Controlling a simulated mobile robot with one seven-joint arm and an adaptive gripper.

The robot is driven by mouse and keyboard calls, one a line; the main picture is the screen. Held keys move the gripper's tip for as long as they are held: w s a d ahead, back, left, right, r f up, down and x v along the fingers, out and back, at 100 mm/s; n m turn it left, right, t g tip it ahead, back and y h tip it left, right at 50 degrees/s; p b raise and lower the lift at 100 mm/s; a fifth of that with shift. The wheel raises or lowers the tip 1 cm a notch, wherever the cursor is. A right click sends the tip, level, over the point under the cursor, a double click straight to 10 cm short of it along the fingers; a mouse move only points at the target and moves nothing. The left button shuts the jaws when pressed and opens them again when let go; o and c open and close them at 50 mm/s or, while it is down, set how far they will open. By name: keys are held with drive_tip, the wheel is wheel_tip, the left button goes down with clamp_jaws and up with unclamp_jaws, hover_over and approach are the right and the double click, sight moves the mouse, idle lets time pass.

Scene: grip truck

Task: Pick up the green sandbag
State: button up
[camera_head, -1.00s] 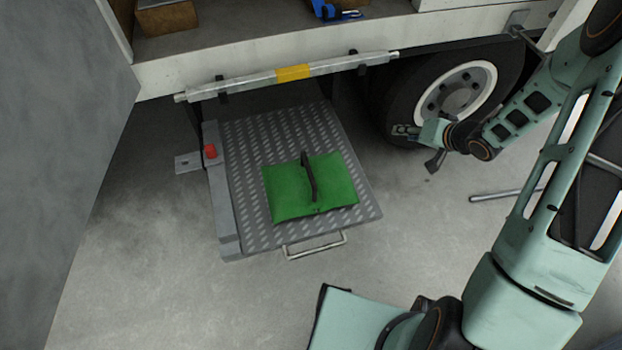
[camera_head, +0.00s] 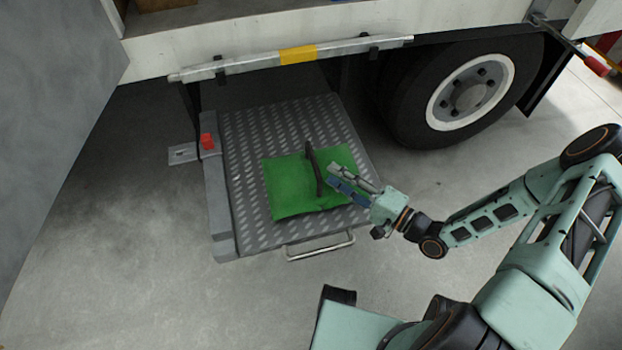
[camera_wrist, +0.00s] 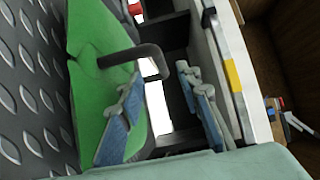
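The green sandbag (camera_head: 290,190) lies flat on a grey diamond-plate platform (camera_head: 245,140) below the truck bed. Its dark handle (camera_head: 313,168) stands up across the middle. My gripper (camera_head: 335,178) reaches in from the right, above the bag's right part and close to the handle. In the wrist view my gripper (camera_wrist: 165,108) has its two blue-padded fingers spread apart with nothing between them. There the sandbag (camera_wrist: 85,25) and its handle (camera_wrist: 130,55) show just beyond the fingertips, with one finger overlapping the green surface. Whether a finger touches the bag cannot be told.
A red button (camera_head: 207,141) sits on the platform's left rail. A bar with a yellow band (camera_head: 298,55) runs along the truck's edge above. A truck wheel (camera_head: 470,95) stands behind my arm. A grey panel (camera_head: 50,120) closes off the left; the floor in front is clear.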

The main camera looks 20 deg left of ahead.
sight(313, 158)
drive_tip(key=x, duration=0.2)
drive_tip(key=b+x, duration=0.1)
drive_tip(key=x, duration=0.5)
drive_tip(key=shift+w, duration=0.35)
clamp_jaws()
drive_tip(key=shift+a+r, duration=0.15)
drive_tip(key=shift+r, duration=0.15)
